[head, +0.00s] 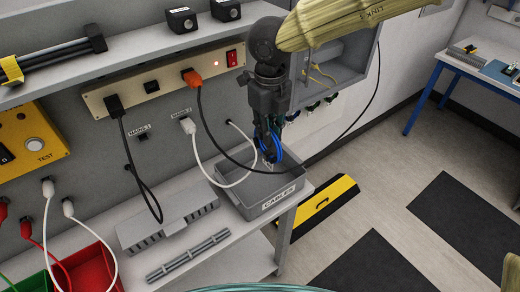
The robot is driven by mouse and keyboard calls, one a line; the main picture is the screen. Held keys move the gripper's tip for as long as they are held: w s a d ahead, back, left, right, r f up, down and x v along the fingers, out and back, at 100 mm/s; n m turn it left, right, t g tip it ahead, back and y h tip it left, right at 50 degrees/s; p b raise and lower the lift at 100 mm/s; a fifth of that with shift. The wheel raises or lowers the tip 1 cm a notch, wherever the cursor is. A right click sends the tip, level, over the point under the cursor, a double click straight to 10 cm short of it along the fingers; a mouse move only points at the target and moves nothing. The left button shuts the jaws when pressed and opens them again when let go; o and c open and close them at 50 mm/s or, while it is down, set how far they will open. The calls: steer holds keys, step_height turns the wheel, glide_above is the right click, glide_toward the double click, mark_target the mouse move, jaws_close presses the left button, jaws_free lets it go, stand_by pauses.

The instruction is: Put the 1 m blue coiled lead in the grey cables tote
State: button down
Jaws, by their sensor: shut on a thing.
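My gripper (268,152) points down over the grey cables tote (285,205), which stands at the right end of the bench with a "CABLES" label on its front. My gripper is shut on the blue coiled lead (276,146), whose blue loops show at the fingers. The fingertips are over the tote's opening, near its back part. I cannot tell whether the lead touches the tote's floor. The far part of the tote is partly hidden by my gripper.
A black cable passes close by my gripper. A grey slotted block (165,222) sits left of the tote. Red bin (85,268) and green bin stand at lower left.

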mark_target(261, 147)
steer(key=shift+w+a+r+p, duration=0.1)
steer(key=shift+w+a+p, duration=0.1)
steer(key=shift+w+a, duration=0.3)
steer(key=shift+w+a+r+p, duration=0.1)
steer(key=shift+w+a+p, duration=0.15)
steer(key=shift+w, duration=0.4)
step_height(261, 147, down, 6)
steer(key=shift+w+a+p, duration=0.1)
steer(key=shift+a+p, duration=0.05)
steer(key=shift+p, duration=0.6)
step_height(261, 147, down, 5)
steer(key=shift+f+p, duration=0.1)
steer(key=shift+p, duration=0.75)
steer(key=shift+w+a+f, duration=0.1)
steer(key=shift+w+f, duration=0.05)
steer(key=shift+f, duration=0.15)
steer(key=shift+f, duration=0.2)
steer(key=c, duration=1.4)
jaws_free()
steer(key=shift+c, duration=0.2)
steer(key=shift+r, duration=0.15)
